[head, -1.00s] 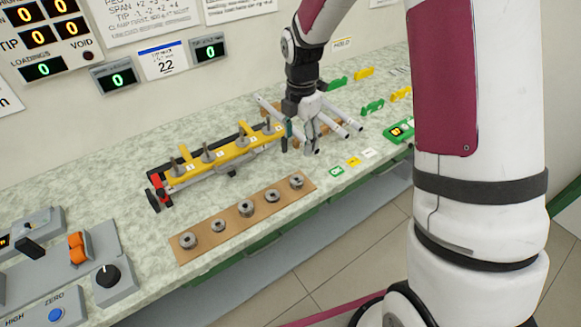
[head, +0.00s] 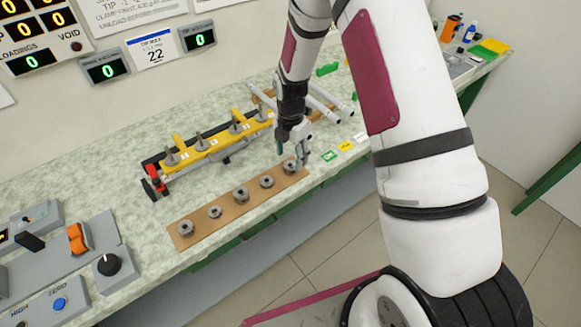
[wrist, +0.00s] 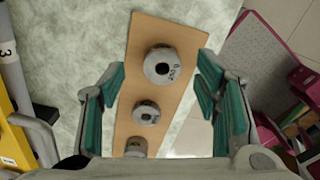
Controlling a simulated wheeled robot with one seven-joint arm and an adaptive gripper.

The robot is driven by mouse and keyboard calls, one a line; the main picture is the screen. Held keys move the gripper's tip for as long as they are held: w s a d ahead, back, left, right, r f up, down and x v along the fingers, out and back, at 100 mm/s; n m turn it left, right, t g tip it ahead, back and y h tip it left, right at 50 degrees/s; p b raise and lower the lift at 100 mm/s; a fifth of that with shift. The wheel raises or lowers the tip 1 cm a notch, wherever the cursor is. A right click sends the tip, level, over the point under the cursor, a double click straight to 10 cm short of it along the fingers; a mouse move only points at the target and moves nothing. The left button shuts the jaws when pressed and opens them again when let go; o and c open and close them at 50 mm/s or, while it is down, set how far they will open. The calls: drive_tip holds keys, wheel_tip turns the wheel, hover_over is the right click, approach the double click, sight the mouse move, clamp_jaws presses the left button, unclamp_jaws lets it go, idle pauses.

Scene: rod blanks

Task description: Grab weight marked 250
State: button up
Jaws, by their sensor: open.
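Several round grey metal weights stand in a row on a brown board (head: 232,214) along the front of the bench. The rightmost weight (head: 289,166) is just below my gripper (head: 296,150). In the wrist view, my gripper (wrist: 161,80) is open, with teal-padded fingers on either side of the board. The farthest weight (wrist: 160,66) in that view lies between the fingertips. It has a dark centre hole and a mark too small to read surely. Two more weights, one in the middle (wrist: 147,112) and one nearer my palm (wrist: 136,147), lie behind it. I cannot tell which weight is marked 250.
A yellow fixture with upright pegs (head: 205,145) stands behind the board. White rods (head: 322,103) lie at the back right. Green, yellow and white labels (head: 345,146) lie right of the board. A control panel (head: 60,265) fills the front left. The bench's front edge is close to the board.

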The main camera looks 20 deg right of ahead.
sight(291, 163)
drive_tip(key=shift+s+f, duration=0.15)
drive_tip(key=shift+f, duration=1.6)
clamp_jaws()
drive_tip(key=shift+r, duration=0.15)
